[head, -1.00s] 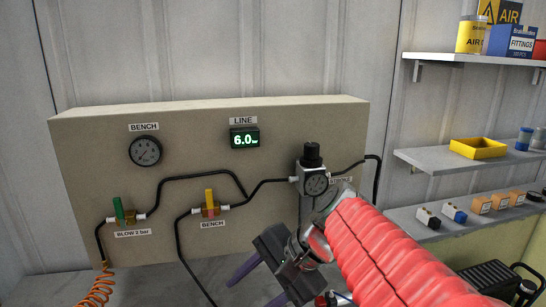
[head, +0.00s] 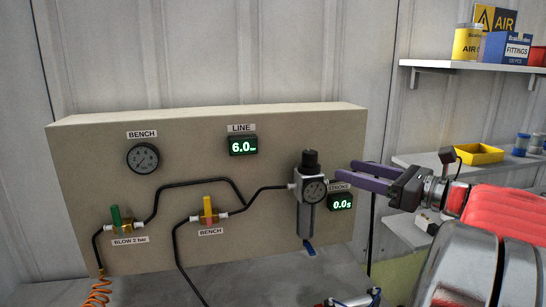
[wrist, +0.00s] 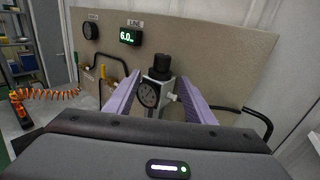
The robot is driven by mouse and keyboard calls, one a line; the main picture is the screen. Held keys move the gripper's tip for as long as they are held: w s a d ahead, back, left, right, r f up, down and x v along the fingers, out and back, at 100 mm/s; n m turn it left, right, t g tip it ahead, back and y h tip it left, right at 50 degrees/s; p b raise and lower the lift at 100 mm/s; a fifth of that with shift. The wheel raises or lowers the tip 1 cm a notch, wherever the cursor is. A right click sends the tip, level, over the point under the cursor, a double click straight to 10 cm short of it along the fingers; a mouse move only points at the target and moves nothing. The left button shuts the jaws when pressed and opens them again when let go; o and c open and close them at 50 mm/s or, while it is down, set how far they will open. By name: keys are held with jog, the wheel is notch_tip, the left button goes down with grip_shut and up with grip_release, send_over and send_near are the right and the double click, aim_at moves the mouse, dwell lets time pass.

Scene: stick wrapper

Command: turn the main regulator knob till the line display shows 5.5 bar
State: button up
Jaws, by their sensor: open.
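The main regulator is a grey body with a small dial (head: 313,190) and a black knob (head: 310,160) on top, on the beige panel. The line display (head: 243,145) reads 6.0 in green. My gripper (head: 358,175) has purple fingers and is open, to the right of the regulator and pointing at the panel. In the wrist view the regulator knob (wrist: 162,64) shows beyond the fingertips, between the two fingers of my gripper (wrist: 158,90). Nothing is between the jaws that I can see touching them.
A stroke display (head: 341,201) reads 0.0 s, right of the regulator. A yellow valve (head: 208,210), a green valve (head: 117,217) and a bench gauge (head: 143,158) are on the panel's left. Shelves with a yellow bin (head: 478,154) stand at right.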

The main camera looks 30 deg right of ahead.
aim_at(316, 159)
jog(key=shift+s+d+r, duration=0.1)
jog(key=shift+d+r, duration=0.1)
jog(key=shift+d, duration=0.1)
jog(key=x, duration=1.4)
jog(key=shift+r, duration=0.15)
jog(key=shift+c, duration=0.7)
jog(key=c, duration=0.9)
